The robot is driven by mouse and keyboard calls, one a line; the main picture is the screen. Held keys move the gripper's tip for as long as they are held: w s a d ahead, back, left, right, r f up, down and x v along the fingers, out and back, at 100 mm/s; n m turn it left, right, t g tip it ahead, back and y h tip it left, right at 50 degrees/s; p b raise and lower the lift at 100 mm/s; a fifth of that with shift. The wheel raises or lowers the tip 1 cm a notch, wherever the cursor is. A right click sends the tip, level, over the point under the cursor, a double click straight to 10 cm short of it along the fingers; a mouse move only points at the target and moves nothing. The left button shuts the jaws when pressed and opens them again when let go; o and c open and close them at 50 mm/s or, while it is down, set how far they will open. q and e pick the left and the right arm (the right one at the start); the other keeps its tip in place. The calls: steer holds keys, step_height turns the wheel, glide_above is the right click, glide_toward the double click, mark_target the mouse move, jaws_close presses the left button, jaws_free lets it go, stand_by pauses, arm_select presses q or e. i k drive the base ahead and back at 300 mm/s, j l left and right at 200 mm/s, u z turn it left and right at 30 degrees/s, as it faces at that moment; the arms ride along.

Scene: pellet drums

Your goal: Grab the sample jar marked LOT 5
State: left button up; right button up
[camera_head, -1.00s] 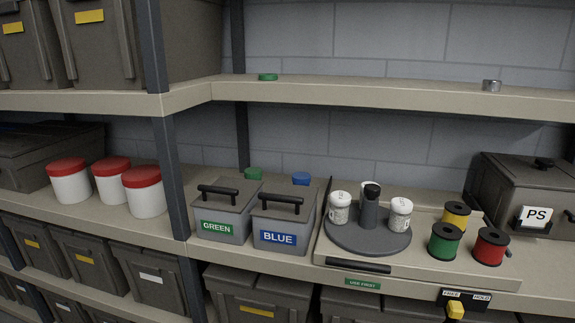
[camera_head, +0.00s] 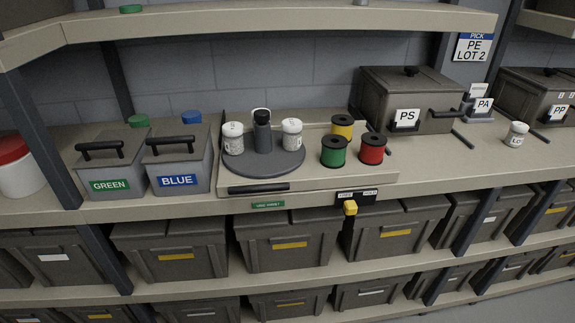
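Two white sample jars stand on a dark round turntable on the middle shelf, a left jar (camera_head: 232,136) and a right jar (camera_head: 292,132). Part of another jar may be hidden behind the dark centre post (camera_head: 262,131) of the turntable (camera_head: 246,164). Their label text is too small to read. Another white jar (camera_head: 517,134) stands alone on the shelf at the right, its label starting with "LOT" but its number unclear. Neither of my grippers is in view.
Green, red and yellow spools (camera_head: 333,151) stand right of the turntable on the same pull-out board (camera_head: 350,181). GREEN (camera_head: 112,163) and BLUE (camera_head: 180,160) bins stand left. A PS drum (camera_head: 411,98) stands behind right. A sign (camera_head: 474,47) reads PICK PE LOT 2.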

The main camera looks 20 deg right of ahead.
mark_target(518, 131)
steer(key=z, duration=0.4)
steer(key=k+z, duration=0.1)
steer(key=z, duration=0.7)
steer(key=l+z, duration=0.1)
steer(key=z, duration=0.3)
steer(key=k+z, duration=0.1)
steer(key=z, duration=0.35)
steer(key=i+l+u, duration=0.1)
steer(key=u, duration=0.35)
steer(key=i+l+u, duration=0.2)
steer(key=u, duration=0.25)
steer(key=i+l+u, duration=0.25)
steer(key=l, duration=0.3)
steer(key=i+l+u, duration=0.15)
steer(key=l, duration=0.15)
